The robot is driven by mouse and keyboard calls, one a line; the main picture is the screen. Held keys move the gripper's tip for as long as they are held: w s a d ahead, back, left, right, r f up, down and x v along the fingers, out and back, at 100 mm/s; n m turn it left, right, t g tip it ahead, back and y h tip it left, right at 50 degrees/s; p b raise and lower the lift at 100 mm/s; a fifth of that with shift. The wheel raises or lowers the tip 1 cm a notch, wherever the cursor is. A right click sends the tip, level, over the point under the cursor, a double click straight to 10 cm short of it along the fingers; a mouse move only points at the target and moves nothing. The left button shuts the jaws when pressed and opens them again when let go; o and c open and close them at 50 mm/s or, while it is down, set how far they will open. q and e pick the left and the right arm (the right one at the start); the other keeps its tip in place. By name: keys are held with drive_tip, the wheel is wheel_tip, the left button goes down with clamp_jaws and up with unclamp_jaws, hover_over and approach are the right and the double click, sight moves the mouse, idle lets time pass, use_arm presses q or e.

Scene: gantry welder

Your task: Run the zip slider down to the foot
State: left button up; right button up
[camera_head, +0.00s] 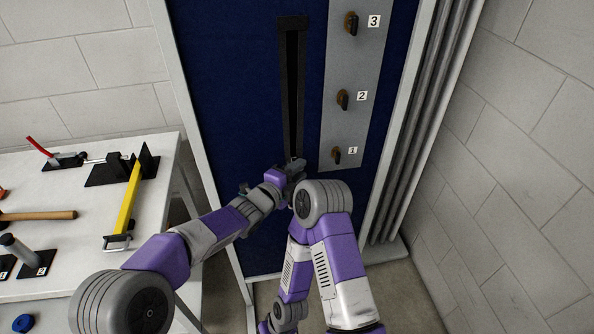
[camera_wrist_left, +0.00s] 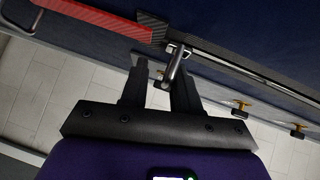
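A dark zip strip (camera_head: 292,90) runs down the blue panel (camera_head: 230,80) in the head view, its lower part hidden behind my arms. In the left wrist view, a small metal slider pull (camera_wrist_left: 174,66) hangs at the zip line, between the two fingers of my left gripper (camera_wrist_left: 162,68). The fingers stand apart, with the pull nearer the right-hand finger and a gap on the other side. In the head view my left gripper (camera_head: 294,165) is at the strip's lower visible part. My right gripper is not in view. A red strip (camera_wrist_left: 105,20) continues left of the slider.
A grey plate (camera_head: 352,80) with brown knobs numbered 1, 2 and 3 is right of the zip. A white bench (camera_head: 80,210) with a yellow bar (camera_head: 128,200), a hammer (camera_head: 40,215) and clamps stands left. Grey pleated folds (camera_head: 415,130) and a block wall (camera_head: 510,150) bound the right.

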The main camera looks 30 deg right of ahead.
use_arm(q)
drive_tip(key=shift+f, duration=0.1)
drive_tip(key=v, duration=0.7)
drive_tip(key=shift+s+a+p, duration=0.2)
drive_tip(key=shift+a+p, duration=0.05)
drive_tip(key=shift+p, duration=0.05)
